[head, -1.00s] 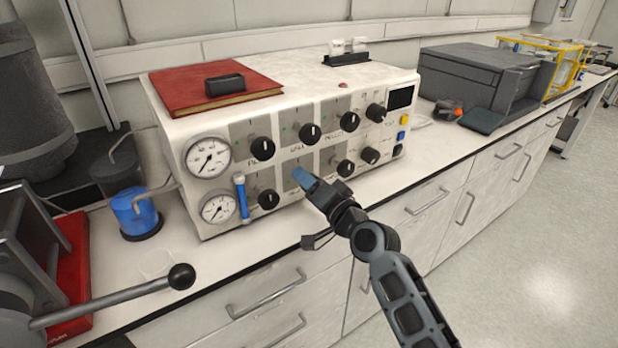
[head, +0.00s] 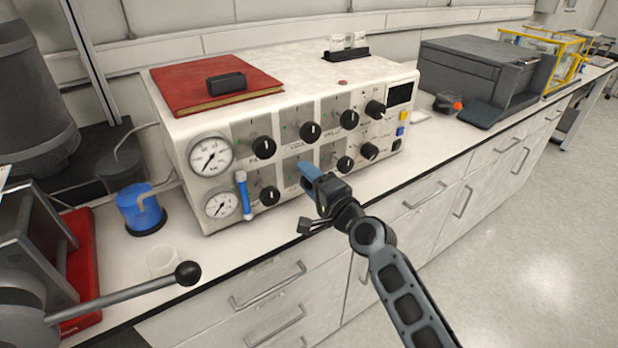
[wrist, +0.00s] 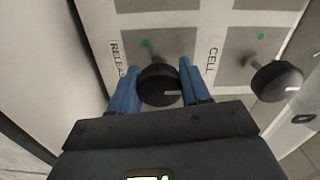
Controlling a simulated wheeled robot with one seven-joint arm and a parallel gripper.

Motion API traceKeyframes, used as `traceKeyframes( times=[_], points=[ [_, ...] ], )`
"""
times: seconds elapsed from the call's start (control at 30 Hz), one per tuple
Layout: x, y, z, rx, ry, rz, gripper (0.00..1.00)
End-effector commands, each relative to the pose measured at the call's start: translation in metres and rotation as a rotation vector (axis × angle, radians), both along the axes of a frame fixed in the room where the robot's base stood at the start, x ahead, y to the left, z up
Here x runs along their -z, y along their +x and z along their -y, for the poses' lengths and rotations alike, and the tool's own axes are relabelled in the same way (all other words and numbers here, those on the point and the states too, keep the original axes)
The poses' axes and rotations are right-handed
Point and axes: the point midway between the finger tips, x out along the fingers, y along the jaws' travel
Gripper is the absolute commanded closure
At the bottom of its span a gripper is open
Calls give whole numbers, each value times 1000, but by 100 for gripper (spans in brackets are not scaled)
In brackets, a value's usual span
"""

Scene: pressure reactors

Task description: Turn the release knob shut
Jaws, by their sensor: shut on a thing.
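The release knob (wrist: 160,85) is a round black knob with a white pointer line, on the front of the white control box (head: 350,76). In the wrist view a label starting "RELEA" stands left of it, and the pointer line lies roughly crosswise, toward the right. My gripper (wrist: 160,88) has its two blue fingers on either side of the knob, shut on it. In the head view my gripper (head: 309,171) reaches the lower row of knobs, and its fingers and body hide this knob.
A neighbouring black knob (wrist: 277,81) is close on the right, near a "CELL" label. A long lever with a ball end (head: 188,273) juts over the counter front.

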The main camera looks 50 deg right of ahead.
Motion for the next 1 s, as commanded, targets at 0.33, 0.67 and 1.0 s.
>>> traceKeyframes(
  times=[0.33,0.67,1.0],
  points=[
    [3,0,-1,-3,3,-6,50],
    [1,0,-1,-2,1,-2,28],
    [3,-19,-6,0,1,-2,28]
  ],
)
